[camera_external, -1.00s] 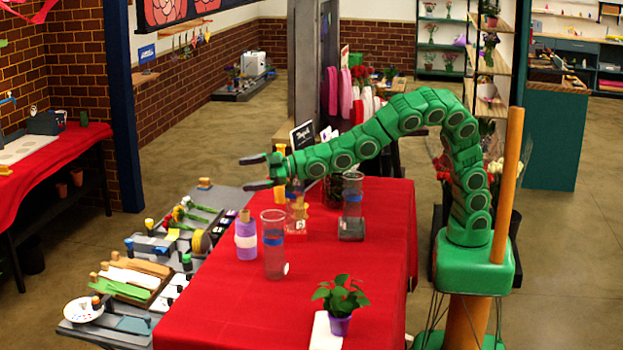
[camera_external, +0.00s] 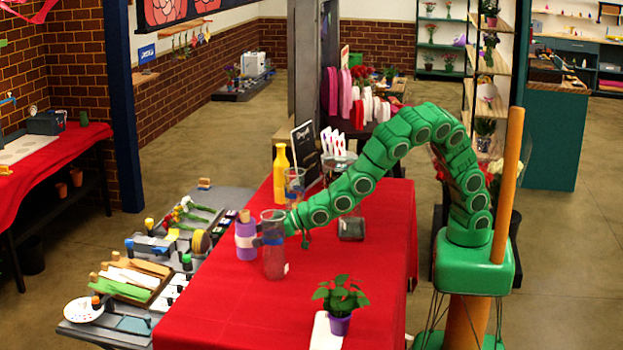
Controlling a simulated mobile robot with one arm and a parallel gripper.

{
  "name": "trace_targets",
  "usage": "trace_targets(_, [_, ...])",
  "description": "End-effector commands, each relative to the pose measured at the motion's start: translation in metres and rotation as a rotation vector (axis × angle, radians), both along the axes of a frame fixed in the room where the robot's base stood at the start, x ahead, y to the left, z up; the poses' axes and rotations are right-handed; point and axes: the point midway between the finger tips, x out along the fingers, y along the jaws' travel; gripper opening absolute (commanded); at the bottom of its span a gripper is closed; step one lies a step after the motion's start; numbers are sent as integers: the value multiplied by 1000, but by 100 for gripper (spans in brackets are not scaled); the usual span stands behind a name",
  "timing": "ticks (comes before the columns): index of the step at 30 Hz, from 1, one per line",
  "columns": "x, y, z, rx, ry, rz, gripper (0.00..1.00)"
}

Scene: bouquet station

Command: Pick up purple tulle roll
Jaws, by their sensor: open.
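The purple tulle roll (camera_external: 245,240) stands upright near the left edge of the red-covered table, with a wooden core showing at its top. My gripper (camera_external: 262,240) is lowered to about the roll's mid-height, at its right side. It is open. The clear glass vase (camera_external: 274,262) stands in front of my gripper and partly hides the fingers. I cannot tell whether the fingers touch the roll or reach around it.
A yellow bottle (camera_external: 281,172) and another glass vase (camera_external: 295,183) stand behind my gripper. A potted plant (camera_external: 340,297) is at the table's front. A tool-covered lower table (camera_external: 215,196) lies to the left. The red table (camera_external: 372,262) has clear room at the right.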

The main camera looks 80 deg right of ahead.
Motion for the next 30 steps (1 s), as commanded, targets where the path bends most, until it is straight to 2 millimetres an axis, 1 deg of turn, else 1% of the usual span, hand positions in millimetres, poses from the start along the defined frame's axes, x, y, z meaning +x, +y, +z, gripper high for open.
trace_targets(5, [9, 0, -3, -1, 1, -1, 93])
trace_targets(9, [23, 0, -6, 0, 2, -2, 93])
trace_targets(15, [42, 4, -13, -1, 1, -1, 93])
trace_targets(20, [49, 6, -16, -2, 2, -1, 93])
trace_targets(26, [49, 7, -16, -2, 1, -1, 93])
trace_targets(29, [49, 7, -16, -2, 1, -1, 80])
trace_targets(30, [49, 7, -16, -2, 1, -1, 74])
